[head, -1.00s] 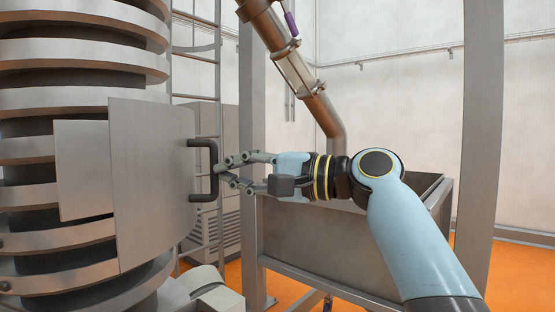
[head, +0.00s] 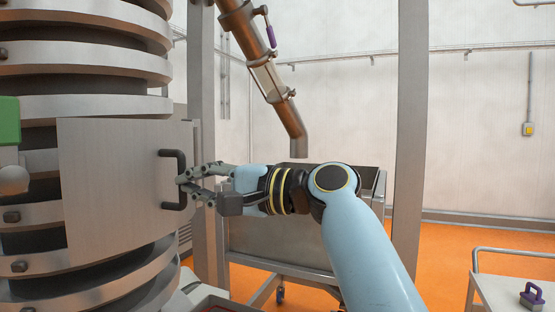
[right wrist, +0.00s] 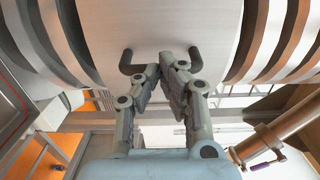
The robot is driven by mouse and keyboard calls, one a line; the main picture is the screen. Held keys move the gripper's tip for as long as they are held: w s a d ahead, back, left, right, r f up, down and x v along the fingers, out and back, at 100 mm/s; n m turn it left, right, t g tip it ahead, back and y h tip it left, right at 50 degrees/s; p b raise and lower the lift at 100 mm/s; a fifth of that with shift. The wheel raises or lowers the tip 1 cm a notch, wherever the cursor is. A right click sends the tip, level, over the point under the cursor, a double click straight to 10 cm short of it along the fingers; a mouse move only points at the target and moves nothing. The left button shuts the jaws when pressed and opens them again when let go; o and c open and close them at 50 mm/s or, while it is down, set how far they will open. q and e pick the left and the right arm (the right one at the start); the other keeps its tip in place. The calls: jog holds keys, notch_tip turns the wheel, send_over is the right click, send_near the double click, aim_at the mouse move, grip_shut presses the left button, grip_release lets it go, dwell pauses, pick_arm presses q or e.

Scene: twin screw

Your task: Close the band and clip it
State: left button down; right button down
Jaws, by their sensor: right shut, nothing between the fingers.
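The band (head: 115,190) is a curved metal panel against the side of the ringed drum (head: 85,75) at left in the head view. A dark bar handle (head: 172,155) stands out near its right end. My right gripper (head: 186,184) is at this handle, its fingers shut with nothing between them. In the right wrist view the fingertips (right wrist: 167,72) come together in front of the handle (right wrist: 127,60) and hide its middle; I cannot tell whether they touch it. I cannot make out the clip for certain. My left gripper is not in view.
A green block (head: 9,121) and a pale rounded part (head: 13,180) show at the left edge. A metal hopper (head: 285,235) stands behind my right arm, under a slanted pipe (head: 250,55). A purple-handled item (head: 533,294) lies on a cart (head: 490,293). Orange floor is open at right.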

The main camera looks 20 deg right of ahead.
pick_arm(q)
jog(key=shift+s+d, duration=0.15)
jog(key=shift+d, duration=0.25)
